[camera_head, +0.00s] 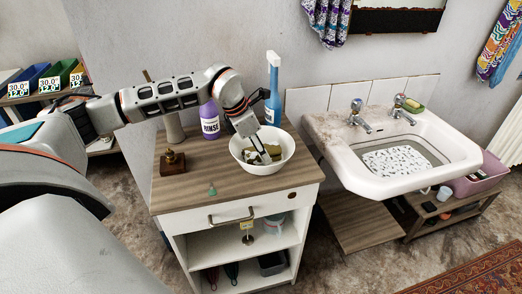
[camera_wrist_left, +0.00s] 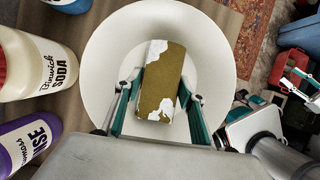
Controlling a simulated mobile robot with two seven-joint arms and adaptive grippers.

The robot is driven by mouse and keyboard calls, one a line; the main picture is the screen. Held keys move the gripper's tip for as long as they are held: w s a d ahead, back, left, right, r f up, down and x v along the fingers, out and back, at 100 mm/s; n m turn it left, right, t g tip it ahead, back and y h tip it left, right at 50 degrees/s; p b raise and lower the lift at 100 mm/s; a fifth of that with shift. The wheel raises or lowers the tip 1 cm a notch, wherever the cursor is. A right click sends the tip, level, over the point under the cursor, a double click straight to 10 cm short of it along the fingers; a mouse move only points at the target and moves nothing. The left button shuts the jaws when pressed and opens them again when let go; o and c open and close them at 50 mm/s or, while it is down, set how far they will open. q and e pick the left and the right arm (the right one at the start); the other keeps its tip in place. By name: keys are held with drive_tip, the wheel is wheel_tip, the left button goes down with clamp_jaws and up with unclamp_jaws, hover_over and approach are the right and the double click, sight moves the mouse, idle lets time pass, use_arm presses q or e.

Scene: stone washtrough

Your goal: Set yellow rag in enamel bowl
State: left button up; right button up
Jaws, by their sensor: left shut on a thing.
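The white enamel bowl (camera_head: 235,149) stands on the wooden top of a small cabinet. My left gripper (camera_head: 264,155) reaches down into it from above. It is shut on the yellow rag (camera_wrist_left: 161,80), a folded olive-yellow block with white patches. In the left wrist view my left gripper (camera_wrist_left: 160,103) has a finger on each side of the rag, and the bowl (camera_wrist_left: 104,50) surrounds it. The rag lies within the bowl's rim; I cannot tell whether it touches the bottom. Parts at the right edge of the wrist view may be my right arm and gripper, too unclear to read.
A soda bottle (camera_wrist_left: 30,70) shows in the wrist view. A small brown object (camera_head: 173,163) and a green piece (camera_head: 212,190) sit left. The sink (camera_head: 345,172) is to the right.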

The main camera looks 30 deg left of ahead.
use_arm(q)
drive_tip(key=o, duration=1.2)
drive_tip(key=shift+c, duration=0.2)
drive_tip(key=shift+r, duration=0.1)
drive_tip(key=p+v, duration=0.1)
drive_tip(key=v, duration=1.1)
